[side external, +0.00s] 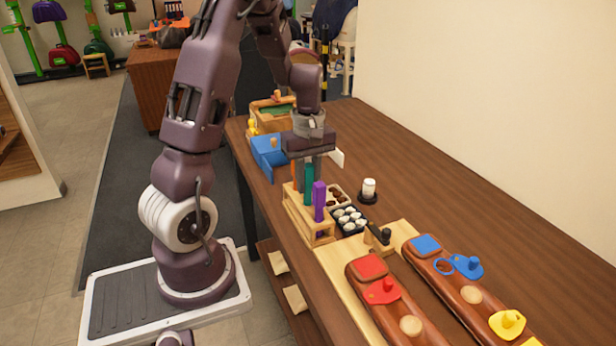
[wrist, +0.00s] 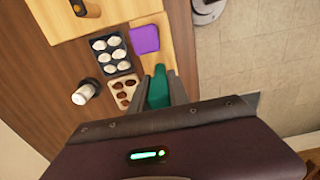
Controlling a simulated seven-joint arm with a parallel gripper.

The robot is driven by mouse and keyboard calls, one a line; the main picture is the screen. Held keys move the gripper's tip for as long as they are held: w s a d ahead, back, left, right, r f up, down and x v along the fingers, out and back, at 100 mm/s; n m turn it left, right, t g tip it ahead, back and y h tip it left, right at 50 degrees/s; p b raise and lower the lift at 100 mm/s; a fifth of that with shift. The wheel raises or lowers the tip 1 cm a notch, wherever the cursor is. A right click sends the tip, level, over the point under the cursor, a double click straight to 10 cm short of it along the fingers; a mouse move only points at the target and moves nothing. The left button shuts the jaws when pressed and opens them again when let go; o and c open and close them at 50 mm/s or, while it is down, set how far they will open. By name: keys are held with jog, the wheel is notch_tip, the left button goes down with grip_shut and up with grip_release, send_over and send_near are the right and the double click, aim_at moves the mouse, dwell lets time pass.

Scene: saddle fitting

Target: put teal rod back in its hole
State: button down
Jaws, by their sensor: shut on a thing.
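The teal rod (side external: 308,174) stands about upright over the wooden rack (side external: 318,238). My gripper (side external: 307,162) is shut on its upper part, pointing down. In the wrist view the teal rod (wrist: 158,88) shows between the two fingers (wrist: 161,88). A purple rod (side external: 319,202) stands upright in the rack, nearer the side camera; its top (wrist: 145,39) also shows in the wrist view. An orange rod (side external: 294,174) shows behind the teal one, mostly hidden. The teal rod's lower end is hard to see, so I cannot tell whether it is inside a hole.
Beside the rack are a black tray of white pieces (side external: 348,219) and a tray of brown pieces (wrist: 124,92). A white cylinder on a dark base (side external: 369,188) stands behind. Red-brown saddle forms (side external: 398,310) lie in front. The table's right side (side external: 470,205) is clear.

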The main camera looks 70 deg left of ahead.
jog(key=shift+f, duration=0.35)
jog(key=c, duration=1.2)
grip_release()
jog(key=shift+o, duration=0.2)
